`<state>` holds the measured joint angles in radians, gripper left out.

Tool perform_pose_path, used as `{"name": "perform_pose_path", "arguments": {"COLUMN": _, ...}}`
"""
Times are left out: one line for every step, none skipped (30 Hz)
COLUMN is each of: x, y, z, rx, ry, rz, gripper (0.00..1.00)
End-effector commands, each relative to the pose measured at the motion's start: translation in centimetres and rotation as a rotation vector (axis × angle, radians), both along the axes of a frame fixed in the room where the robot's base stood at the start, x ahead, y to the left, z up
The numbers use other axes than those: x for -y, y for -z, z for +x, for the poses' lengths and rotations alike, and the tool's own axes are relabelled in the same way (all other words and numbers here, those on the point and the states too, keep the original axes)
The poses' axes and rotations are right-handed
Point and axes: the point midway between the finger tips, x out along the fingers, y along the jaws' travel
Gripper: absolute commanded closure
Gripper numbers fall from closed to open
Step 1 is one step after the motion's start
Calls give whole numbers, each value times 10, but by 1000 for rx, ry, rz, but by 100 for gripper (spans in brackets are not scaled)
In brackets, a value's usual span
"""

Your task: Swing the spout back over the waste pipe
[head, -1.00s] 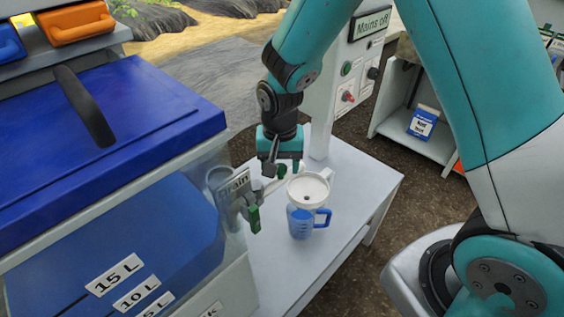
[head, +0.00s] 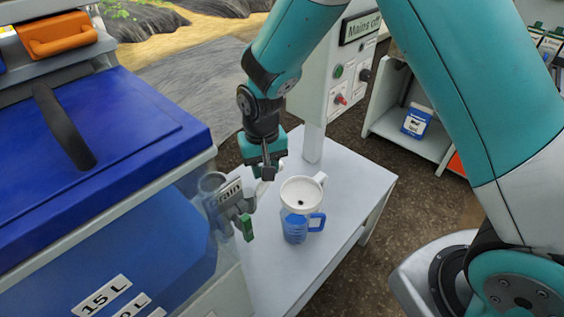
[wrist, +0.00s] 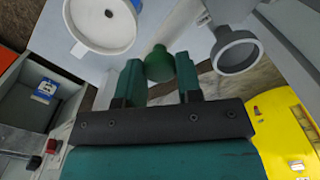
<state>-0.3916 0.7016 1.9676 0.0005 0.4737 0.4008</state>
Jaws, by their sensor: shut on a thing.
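My gripper (head: 266,172) points down above the white bench. The pale spout (head: 260,188) runs from the grey valve (head: 240,204) toward my gripper and is mostly hidden. The waste pipe (head: 213,184) is a grey open-topped pipe behind the sign ending in "rain". Its open mouth shows in the wrist view (wrist: 237,51), right of the knob and apart from it. The spout's outlet is hidden.
A white funnel (head: 302,191) sits on a blue jug (head: 296,228), right of my gripper. A green lever (head: 247,228) hangs at the valve. The blue-lidded tank (head: 110,130) stands close on the left. A "Mains off" panel (head: 352,75) rises behind the bench.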

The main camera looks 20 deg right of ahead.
Motion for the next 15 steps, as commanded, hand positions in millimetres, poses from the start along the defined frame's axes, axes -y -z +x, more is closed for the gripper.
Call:
{"name": "perform_pose_path", "arguments": {"x": -5, "y": -2, "z": 4, "rx": 4, "ry": -49, "rz": 0, "gripper": 100}}
{"name": "perform_pose_path", "arguments": {"x": -8, "y": -2, "z": 5, "rx": 4, "ry": -78, "rz": 0, "gripper": 100}}
{"name": "perform_pose_path", "arguments": {"x": -11, "y": -1, "z": 7, "rx": 3, "ry": -118, "rz": 0, "gripper": 100}}
{"name": "perform_pose_path", "arguments": {"x": -13, "y": -1, "z": 8, "rx": 4, "ry": -147, "rz": 0, "gripper": 100}}
{"name": "perform_pose_path", "arguments": {"x": -15, "y": -2, "z": 9, "rx": 5, "ry": -176, "rz": 0, "gripper": 100}}
{"name": "perform_pose_path", "arguments": {"x": -17, "y": -2, "z": 11, "rx": 5, "ry": -214, "rz": 0, "gripper": 100}}
{"name": "perform_pose_path", "arguments": {"x": -19, "y": -2, "z": 12, "rx": 5, "ry": -243, "rz": 0, "gripper": 100}}
{"name": "perform_pose_path", "arguments": {"x": -21, "y": -2, "z": 13, "rx": 5, "ry": -272, "rz": 0, "gripper": 100}}
{"name": "perform_pose_path", "arguments": {"x": -24, "y": -2, "z": 15, "rx": 4, "ry": -310, "rz": 0, "gripper": 100}}
{"name": "perform_pose_path", "arguments": {"x": -25, "y": -1, "z": 15, "rx": 4, "ry": -339, "rz": 0, "gripper": 100}}
{"name": "perform_pose_path", "arguments": {"x": -27, "y": -1, "z": 16, "rx": 4, "ry": -367, "rz": 0, "gripper": 100}}
{"name": "perform_pose_path", "arguments": {"x": -30, "y": -2, "z": 18, "rx": 5, "ry": -405, "rz": 0, "gripper": 100}}
{"name": "perform_pose_path", "arguments": {"x": -32, "y": -2, "z": 19, "rx": 5, "ry": -433, "rz": 1, "gripper": 100}}
{"name": "perform_pose_path", "arguments": {"x": -34, "y": -2, "z": 19, "rx": 6, "ry": -461, "rz": 1, "gripper": 100}}
{"name": "perform_pose_path", "arguments": {"x": -37, "y": -2, "z": 20, "rx": 6, "ry": -499, "rz": 1, "gripper": 100}}
